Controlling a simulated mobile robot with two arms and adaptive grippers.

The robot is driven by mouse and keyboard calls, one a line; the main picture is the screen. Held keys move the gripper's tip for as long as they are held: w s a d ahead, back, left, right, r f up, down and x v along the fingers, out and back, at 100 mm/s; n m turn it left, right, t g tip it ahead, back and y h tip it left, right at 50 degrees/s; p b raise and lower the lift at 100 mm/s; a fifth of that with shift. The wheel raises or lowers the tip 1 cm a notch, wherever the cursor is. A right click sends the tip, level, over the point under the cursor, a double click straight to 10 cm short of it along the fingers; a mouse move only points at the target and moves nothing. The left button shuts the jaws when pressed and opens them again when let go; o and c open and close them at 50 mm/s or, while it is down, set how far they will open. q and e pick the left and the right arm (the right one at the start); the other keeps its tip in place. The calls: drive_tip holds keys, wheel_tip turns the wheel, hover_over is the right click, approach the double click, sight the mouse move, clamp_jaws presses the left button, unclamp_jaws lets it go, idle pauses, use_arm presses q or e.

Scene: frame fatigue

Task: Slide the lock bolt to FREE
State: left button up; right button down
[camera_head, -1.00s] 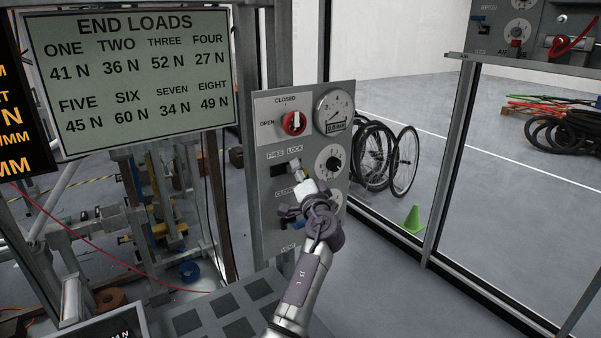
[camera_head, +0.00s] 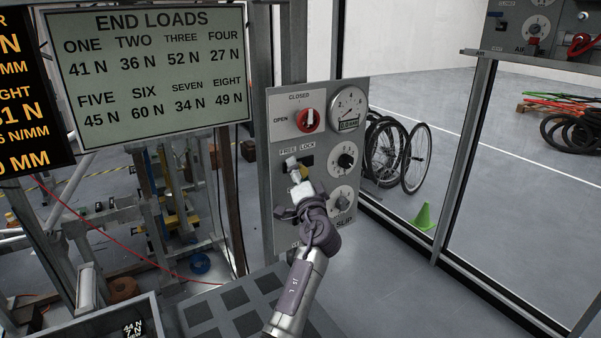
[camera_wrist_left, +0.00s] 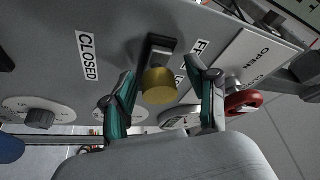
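The lock bolt shows as a brass knob (camera_wrist_left: 159,86) at a dark slot in the left wrist view. My left gripper (camera_wrist_left: 163,92) has its two teal-lined fingers on either side of the knob, with gaps visible, so it is open around it. In the head view, my left gripper (camera_head: 295,172) reaches up to the slot (camera_head: 307,161) below the FREE LOCK label (camera_head: 297,149). Pale parts cover the slot's left portion under FREE, and its dark part shows under LOCK. The bolt's exact position is hard to tell there. My right gripper is not in view.
An END LOADS board (camera_head: 150,75) stands left. A green cone (camera_head: 423,217) and wheels (camera_head: 415,160) stand behind the panel.

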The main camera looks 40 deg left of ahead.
use_arm(q)
drive_tip(key=shift+d+f, duration=0.1)
drive_tip(key=shift+d, duration=0.2)
drive_tip(key=v, duration=1.1)
drive_tip(key=shift+s, duration=0.3)
